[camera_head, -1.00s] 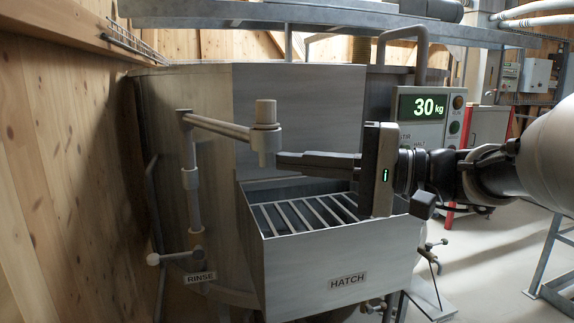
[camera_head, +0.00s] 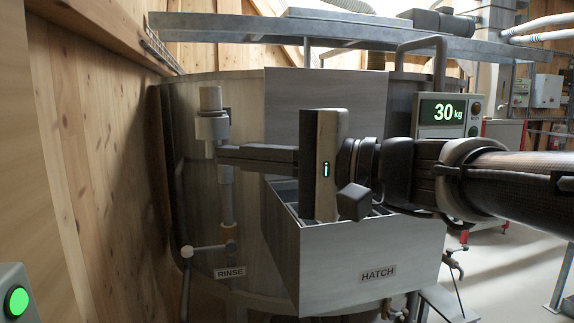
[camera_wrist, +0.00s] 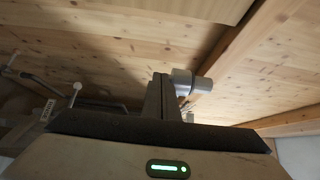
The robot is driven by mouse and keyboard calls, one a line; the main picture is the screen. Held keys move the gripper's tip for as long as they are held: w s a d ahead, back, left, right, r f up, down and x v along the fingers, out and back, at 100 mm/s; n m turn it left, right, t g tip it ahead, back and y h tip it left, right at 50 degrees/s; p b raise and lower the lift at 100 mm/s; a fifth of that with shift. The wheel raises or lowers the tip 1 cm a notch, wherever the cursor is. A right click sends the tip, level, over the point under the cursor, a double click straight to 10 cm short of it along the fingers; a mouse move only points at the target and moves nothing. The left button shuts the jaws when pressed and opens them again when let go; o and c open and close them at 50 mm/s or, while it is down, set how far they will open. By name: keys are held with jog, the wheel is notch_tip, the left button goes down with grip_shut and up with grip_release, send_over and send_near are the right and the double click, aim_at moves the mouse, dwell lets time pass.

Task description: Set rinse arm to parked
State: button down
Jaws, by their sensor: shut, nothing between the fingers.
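The rinse arm's grey nozzle head (camera_head: 212,125) stands at the upper left of the mixer in the head view, in front of its upright pipe (camera_head: 228,195). Its horizontal pipe is mostly hidden or foreshortened. The RINSE label (camera_head: 229,272) is below. My gripper (camera_head: 222,155) is shut and empty, reaching left across the front of the hatch, fingertips at the lower part of the nozzle head. The wrist view shows the shut fingers (camera_wrist: 160,95) beside the nozzle head (camera_wrist: 188,82). I cannot tell whether they touch.
The hatch box (camera_head: 345,265) stands open below my gripper. A wooden wall (camera_head: 100,170) runs along the left. A green button (camera_head: 17,300) is at the lower left. The 30 kg display (camera_head: 447,111) is behind my arm. A metal beam (camera_head: 330,30) spans above.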

jog(key=s+a+b, duration=0.1)
jog(key=a+b, duration=0.2)
jog(key=a, duration=0.6)
jog(key=shift+s+a, duration=0.2)
jog(key=shift+a, duration=0.05)
jog(key=shift+d, duration=0.1)
